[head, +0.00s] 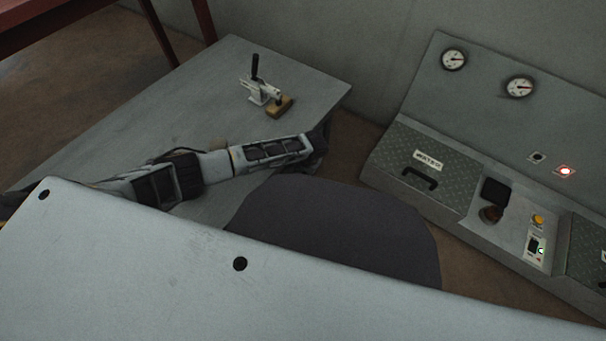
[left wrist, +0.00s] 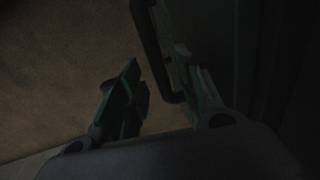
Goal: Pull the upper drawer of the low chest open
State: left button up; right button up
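A grey flat-topped block (head: 190,115), which looks like the low chest, stands at the left in the head view. Its drawer fronts are hidden there. My left arm reaches across it, with the left gripper (head: 319,148) small and dark at its right end. In the dark left wrist view, the left gripper (left wrist: 157,62) has its fingers apart. A dark bar handle (left wrist: 153,50) shows between them, closer to the right finger. I cannot tell whether a finger touches it. A dark upright face (left wrist: 222,40) lies to its right. My right gripper is not in view.
A toggle clamp (head: 262,88) with a wooden block (head: 279,107) stands on the grey top. A grey console (head: 385,160) with gauges, a handled plate lid (head: 430,165) and a red light stands at the right. Brown floor (head: 350,145) shows between them.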

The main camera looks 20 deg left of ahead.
pick_arm(q)
jog(key=shift+f, duration=0.1)
grip_shut()
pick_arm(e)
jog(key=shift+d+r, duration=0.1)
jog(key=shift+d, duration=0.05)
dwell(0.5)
